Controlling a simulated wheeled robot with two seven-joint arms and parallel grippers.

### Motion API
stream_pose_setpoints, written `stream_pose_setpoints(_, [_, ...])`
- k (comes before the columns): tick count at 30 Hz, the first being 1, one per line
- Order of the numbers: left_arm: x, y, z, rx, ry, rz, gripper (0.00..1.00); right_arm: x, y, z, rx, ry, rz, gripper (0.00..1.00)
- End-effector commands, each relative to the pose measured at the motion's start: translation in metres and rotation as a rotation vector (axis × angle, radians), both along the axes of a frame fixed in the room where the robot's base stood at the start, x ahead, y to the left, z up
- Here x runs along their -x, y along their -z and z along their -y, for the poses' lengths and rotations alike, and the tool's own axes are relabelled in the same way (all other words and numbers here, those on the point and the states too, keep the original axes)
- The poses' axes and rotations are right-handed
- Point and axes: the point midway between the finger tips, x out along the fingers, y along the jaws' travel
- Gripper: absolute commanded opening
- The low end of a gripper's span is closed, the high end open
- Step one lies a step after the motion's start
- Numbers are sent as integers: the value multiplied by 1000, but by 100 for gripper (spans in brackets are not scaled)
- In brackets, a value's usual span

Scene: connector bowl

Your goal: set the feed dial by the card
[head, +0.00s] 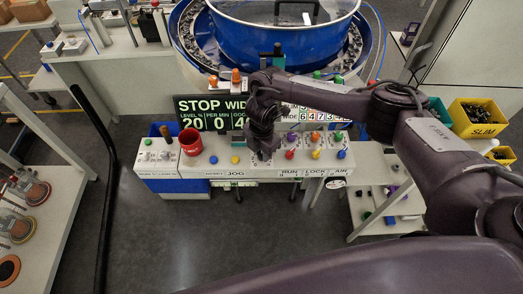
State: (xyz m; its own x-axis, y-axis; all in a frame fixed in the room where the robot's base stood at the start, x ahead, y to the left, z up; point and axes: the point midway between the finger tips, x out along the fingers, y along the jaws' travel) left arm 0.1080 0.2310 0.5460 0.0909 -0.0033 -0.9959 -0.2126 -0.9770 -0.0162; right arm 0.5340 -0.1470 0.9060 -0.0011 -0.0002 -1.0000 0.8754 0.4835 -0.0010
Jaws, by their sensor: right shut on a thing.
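My right gripper (263,155) comes down from the right onto the top of the white control console (220,166). Its fingers are shut on a small knob there, which appears to be the feed dial. The gripper hides most of the dial, and I cannot read its pointer or scale. A white card (311,115) with rows of digits stands behind the console, partly covered by my arm. A dark display (203,113) beside it reads STOP and WIDE, with 20 under LEVEL % and 0 under PER MIN. My left gripper is not in view.
A large blue bowl feeder (282,38) stands behind the console. A yellow SLIM bin (477,117) is at right. The floor in front is clear.

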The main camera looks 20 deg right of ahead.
Motion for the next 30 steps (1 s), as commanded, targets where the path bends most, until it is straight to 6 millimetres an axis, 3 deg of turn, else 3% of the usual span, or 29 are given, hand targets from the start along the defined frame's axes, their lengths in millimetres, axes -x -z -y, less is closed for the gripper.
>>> stream_pose_setpoints(7, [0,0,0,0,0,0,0,-2,-1,1,2,2,5,2])
stream_pose_setpoints(8, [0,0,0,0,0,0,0,-2,-1,1,2,2,5,27])
stream_pose_setpoints(12, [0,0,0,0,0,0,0,-1,-1,1,1,1,4,45])
stream_pose_setpoints(23, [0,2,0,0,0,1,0,-1,-5,0,-1,0,2,46])
stream_pose_setpoints(30, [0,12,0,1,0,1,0,-2,-42,0,-2,-1,6,46])
